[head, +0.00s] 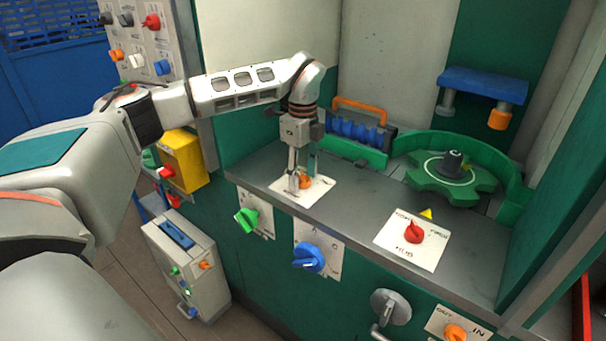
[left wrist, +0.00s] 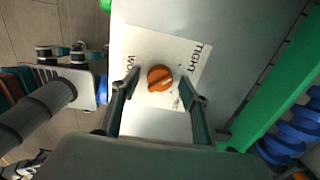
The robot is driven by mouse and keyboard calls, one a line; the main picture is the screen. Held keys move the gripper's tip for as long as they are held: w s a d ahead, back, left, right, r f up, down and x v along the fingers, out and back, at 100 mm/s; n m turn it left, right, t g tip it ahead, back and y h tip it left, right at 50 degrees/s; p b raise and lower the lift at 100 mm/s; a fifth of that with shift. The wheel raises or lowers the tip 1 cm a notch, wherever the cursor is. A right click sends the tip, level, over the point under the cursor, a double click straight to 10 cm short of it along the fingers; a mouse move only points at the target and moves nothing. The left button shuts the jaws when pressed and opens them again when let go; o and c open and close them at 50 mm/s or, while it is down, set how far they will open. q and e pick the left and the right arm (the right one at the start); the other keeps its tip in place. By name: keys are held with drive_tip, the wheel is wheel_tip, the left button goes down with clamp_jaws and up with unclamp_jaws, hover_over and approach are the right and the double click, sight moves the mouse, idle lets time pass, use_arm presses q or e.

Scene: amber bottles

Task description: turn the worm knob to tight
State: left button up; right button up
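The orange knob (head: 306,182) sits on a white label plate (head: 323,189) on the grey counter. In the left wrist view the knob (left wrist: 160,78) is round with a raised ridge slanting from lower left to upper right. The word TIGHT is printed on the plate to its right, and a partly covered word is on its left. My left gripper (head: 302,178) points down over the knob. In the left wrist view its open fingers (left wrist: 157,86) are on either side of the knob, with visible gaps. Contact cannot be seen. My right gripper is not in view.
A blue worm screw (head: 355,131) with an orange handle stands behind the knob. A green gear (head: 451,184) lies to the right. A red knob (head: 413,232) is on the counter; green (head: 246,218) and blue (head: 309,258) knobs are on the front panel.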

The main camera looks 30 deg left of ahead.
sight(302, 175)
use_arm(q)
drive_tip(key=shift+r, duration=0.1)
wheel_tip(302, 175, up, 12)
idle(0.5)
drive_tip(key=shift+s, duration=0.1)
idle(0.4)
